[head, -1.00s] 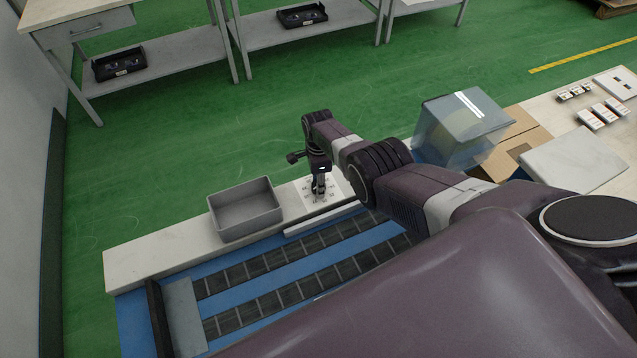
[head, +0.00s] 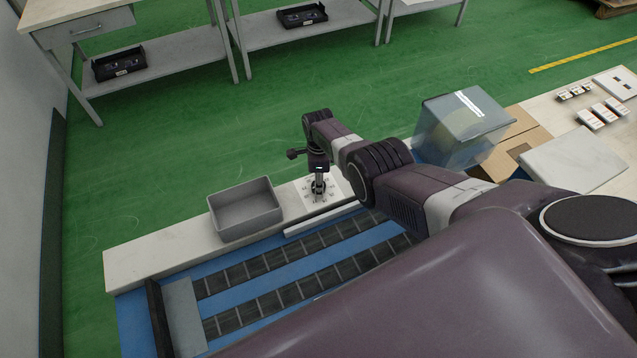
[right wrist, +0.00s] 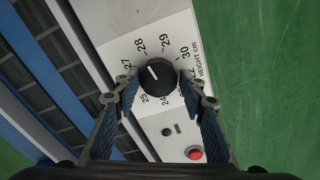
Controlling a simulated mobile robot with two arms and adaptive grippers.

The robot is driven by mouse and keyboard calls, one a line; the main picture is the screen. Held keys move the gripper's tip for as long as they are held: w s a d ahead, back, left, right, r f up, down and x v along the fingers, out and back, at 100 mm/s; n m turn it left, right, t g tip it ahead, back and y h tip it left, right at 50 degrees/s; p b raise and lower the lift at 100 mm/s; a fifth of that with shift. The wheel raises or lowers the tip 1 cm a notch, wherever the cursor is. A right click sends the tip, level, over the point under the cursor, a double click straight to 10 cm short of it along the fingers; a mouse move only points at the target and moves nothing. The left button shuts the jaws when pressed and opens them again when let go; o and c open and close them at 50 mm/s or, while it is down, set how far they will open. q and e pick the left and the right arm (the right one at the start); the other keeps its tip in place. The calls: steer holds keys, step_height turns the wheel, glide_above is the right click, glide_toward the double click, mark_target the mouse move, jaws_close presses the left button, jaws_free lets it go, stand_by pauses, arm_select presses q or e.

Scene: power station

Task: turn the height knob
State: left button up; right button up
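The height knob (right wrist: 158,75) is a round black dial on a white panel (right wrist: 112,22), with numbers around it and the words "HEIGHT cm". Its white pointer line points up-left, roughly between 27 and 28. My right gripper (right wrist: 157,84) is open, pointing down, with one finger on each side of the knob. A gap shows between the left finger and the knob; the right finger is very close, and I cannot tell if it touches. In the head view my right gripper (head: 318,190) is over the numbered dial and hides the knob. My left gripper is not in view.
A red button (right wrist: 194,153) and a small dark green part sit on the panel near the right finger. In the head view a grey bin (head: 245,212) stands left of the dial, and a roller conveyor (head: 270,268) runs in front. A translucent blue box (head: 455,135) stands right.

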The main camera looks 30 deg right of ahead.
steer(key=shift+o, duration=1.1)
steer(key=shift+r, duration=0.1)
step_height(320, 180, up, 12)
stand_by(0.5)
